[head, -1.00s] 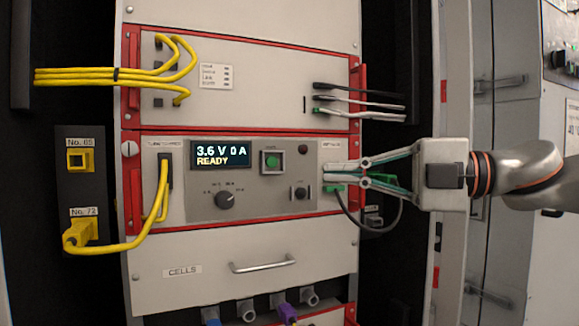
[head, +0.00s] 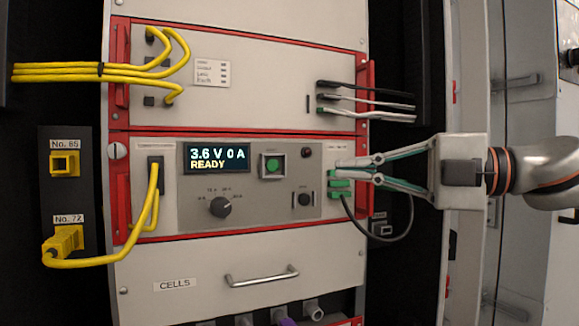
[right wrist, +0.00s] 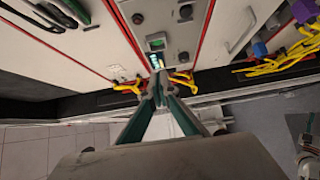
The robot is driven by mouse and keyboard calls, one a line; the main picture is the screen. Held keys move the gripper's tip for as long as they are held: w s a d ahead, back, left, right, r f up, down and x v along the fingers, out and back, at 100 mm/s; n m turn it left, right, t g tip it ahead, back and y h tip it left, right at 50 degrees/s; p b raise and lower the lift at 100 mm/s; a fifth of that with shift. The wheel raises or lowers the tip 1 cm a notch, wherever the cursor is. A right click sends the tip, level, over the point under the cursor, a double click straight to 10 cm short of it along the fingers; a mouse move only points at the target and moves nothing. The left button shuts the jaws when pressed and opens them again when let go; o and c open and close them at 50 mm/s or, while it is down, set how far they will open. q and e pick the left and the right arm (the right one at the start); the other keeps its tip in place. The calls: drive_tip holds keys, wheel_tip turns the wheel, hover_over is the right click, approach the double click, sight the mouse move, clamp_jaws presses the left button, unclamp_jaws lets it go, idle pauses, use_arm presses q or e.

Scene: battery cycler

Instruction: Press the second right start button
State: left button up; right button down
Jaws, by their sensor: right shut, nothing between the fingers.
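The green start button (head: 272,165) sits in a square frame on the grey control panel, right of the display (head: 216,158), which reads 3.6 V 0 A and READY. The button also shows in the right wrist view (right wrist: 156,43), beyond the fingertips. My right gripper (head: 341,170) reaches in from the right, its fingers shut and empty. In the head view its tips overlap the panel's right edge by the green connector (head: 339,188), right of the button and apart from it. The right wrist view shows the closed fingertips (right wrist: 158,80) pointing toward the panel. My left gripper is out of view.
A rotary knob (head: 221,206) and a small black button (head: 304,200) sit below the start button. A dark cable (head: 381,238) loops below my right fingers. Yellow cables (head: 154,210) run on the left, and black and white leads (head: 365,102) stick out above.

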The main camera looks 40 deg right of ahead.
approach(268, 166)
drive_tip(key=a, duration=0.4)
drive_tip(key=w, duration=0.3)
drive_tip(key=shift+w+d, duration=0.2)
drive_tip(key=shift+w, duration=0.2)
drive_tip(key=shift+w+d, duration=0.15)
drive_tip(key=shift+w, duration=0.4)
drive_tip(key=shift+w, duration=0.1)
